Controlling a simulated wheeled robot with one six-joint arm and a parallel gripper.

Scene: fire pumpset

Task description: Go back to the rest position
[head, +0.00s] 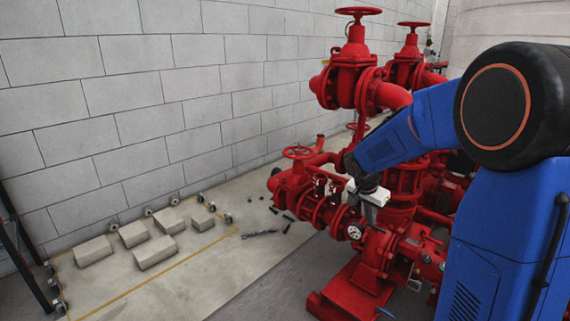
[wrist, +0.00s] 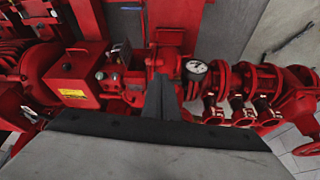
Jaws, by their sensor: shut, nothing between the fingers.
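My gripper (head: 368,208) hangs at the end of my blue arm, in front of the red pumpset (head: 345,285) in the head view. In the wrist view my gripper (wrist: 162,88) shows as dark fingers close together at the middle, with nothing between them. It points down at the red pump body and pipes. A round pressure gauge (wrist: 196,67) shows just right of the fingers, and it also shows in the head view (head: 354,232). I cannot tell the exact gap between the fingers and the pipework.
Red valves with handwheels (head: 358,12) rise behind my arm. A smaller handwheel (head: 298,152) is left of my gripper. Several concrete blocks (head: 155,252) and loose fittings lie on the floor at left by the block wall (head: 130,90).

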